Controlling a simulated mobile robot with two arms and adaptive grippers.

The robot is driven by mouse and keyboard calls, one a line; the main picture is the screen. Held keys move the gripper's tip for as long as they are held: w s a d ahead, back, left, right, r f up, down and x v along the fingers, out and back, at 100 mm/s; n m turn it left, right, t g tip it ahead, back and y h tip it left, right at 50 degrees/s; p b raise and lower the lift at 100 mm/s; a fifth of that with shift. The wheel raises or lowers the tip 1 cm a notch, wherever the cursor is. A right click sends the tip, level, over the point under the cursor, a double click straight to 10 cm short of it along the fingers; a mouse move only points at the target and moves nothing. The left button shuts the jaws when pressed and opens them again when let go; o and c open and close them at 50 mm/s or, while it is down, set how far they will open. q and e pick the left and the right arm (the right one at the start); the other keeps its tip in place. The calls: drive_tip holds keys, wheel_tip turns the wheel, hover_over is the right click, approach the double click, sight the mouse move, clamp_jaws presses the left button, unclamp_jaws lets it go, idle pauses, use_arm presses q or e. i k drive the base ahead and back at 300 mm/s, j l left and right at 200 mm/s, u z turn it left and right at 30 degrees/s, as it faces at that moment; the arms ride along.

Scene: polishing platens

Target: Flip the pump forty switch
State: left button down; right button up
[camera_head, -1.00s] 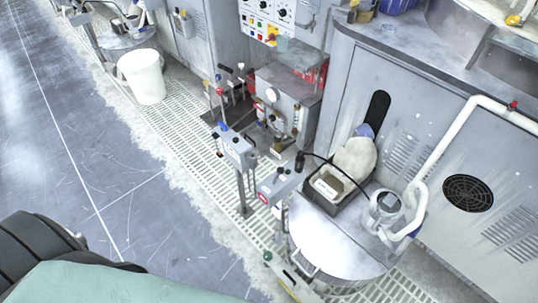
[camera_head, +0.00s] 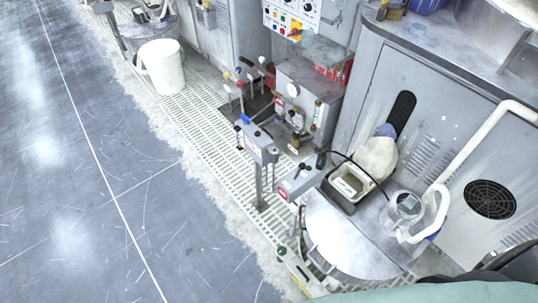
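Which control is the pump forty switch I cannot tell; no label is readable. A white control panel (camera_head: 293,17) with dark knobs and coloured buttons is on the grey cabinet at the top middle. A grey control box (camera_head: 259,146) stands on a post in the middle. A second grey box (camera_head: 303,179) with dark knobs and a red-marked end is beside the round platen (camera_head: 349,238). Neither gripper is in view.
A white bucket (camera_head: 161,67) stands on the grating at the upper left. A grey-white cabinet (camera_head: 441,130) with a white pipe (camera_head: 483,143) fills the right. Valve handles and gauges crowd the middle. The grey floor (camera_head: 85,190) at left is clear.

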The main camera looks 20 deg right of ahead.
sight(302, 166)
drive_tip(key=j, duration=0.25)
drive_tip(key=i+j+u, duration=0.1)
drive_tip(key=i+j, duration=1.25)
drive_tip(key=i+z, duration=0.45)
drive_tip(key=i+j+z, duration=0.15)
drive_tip(key=z, duration=0.35)
drive_tip(key=i+j+z, duration=0.3)
drive_tip(key=z, duration=0.15)
drive_tip(key=i+z, duration=0.15)
drive_tip(key=z, duration=0.25)
drive_tip(key=i+j+z, duration=0.15)
drive_tip(key=z, duration=0.3)
drive_tip(key=i+j+z, duration=0.15)
drive_tip(key=z, duration=0.25)
drive_tip(key=i+j+z, duration=0.1)
drive_tip(key=z, duration=0.3)
drive_tip(key=j+z, duration=0.3)
drive_tip(key=z, duration=0.15)
drive_tip(key=i+j+z, duration=0.1)
drive_tip(key=j+z, duration=0.15)
drive_tip(key=z, duration=0.15)
drive_tip(key=j+z, duration=0.35)
drive_tip(key=i+j+z, duration=0.1)
drive_tip(key=j+z, duration=0.2)
drive_tip(key=j, duration=0.2)
